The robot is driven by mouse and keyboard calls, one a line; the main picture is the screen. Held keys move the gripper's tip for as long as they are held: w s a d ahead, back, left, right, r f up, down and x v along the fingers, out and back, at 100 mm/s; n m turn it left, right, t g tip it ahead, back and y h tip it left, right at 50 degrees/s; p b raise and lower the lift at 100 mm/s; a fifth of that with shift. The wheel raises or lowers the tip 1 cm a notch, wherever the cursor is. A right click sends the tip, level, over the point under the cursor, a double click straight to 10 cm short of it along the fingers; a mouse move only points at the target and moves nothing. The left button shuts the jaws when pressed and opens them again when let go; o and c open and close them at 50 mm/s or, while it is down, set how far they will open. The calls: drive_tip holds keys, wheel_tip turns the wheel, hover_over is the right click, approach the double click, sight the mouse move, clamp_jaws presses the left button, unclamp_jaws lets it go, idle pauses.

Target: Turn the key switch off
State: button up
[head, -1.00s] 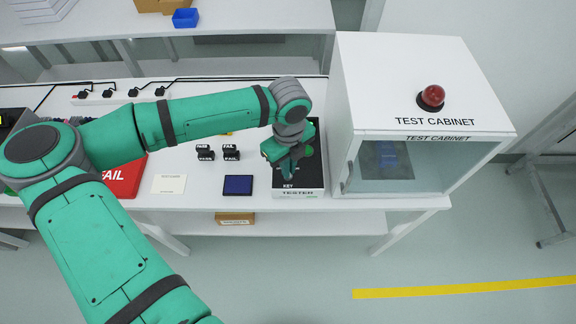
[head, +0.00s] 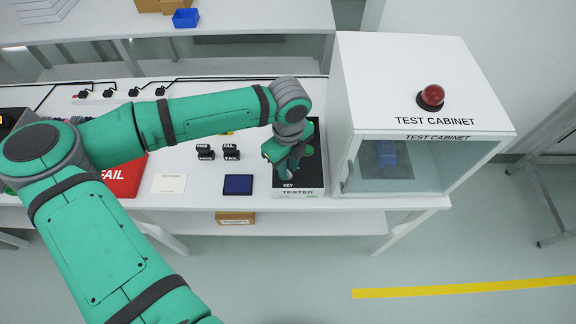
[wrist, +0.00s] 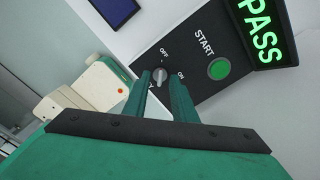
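The key switch (wrist: 159,76) is a small grey knob on the black top of the tester (head: 309,185). Labels OFF and ON are printed beside it in the wrist view; which one the knob points to is too small to tell. My gripper (wrist: 161,80) is over the panel with its two green fingers apart, one on each side of the knob. A narrow gap seems to show at the fingers, and I see no clear grip. In the head view my gripper (head: 284,172) hides the knob.
A green START button (wrist: 219,69) and a lit PASS display (wrist: 262,30) are close by on the tester. The test cabinet (head: 425,85) stands right of it. A dark blue pad (head: 238,185) and a red FAIL tray (head: 122,180) are to the left.

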wheel_tip(320, 180, up, 11)
idle(0.7)
drive_tip(key=shift+f, duration=0.15)
idle(0.3)
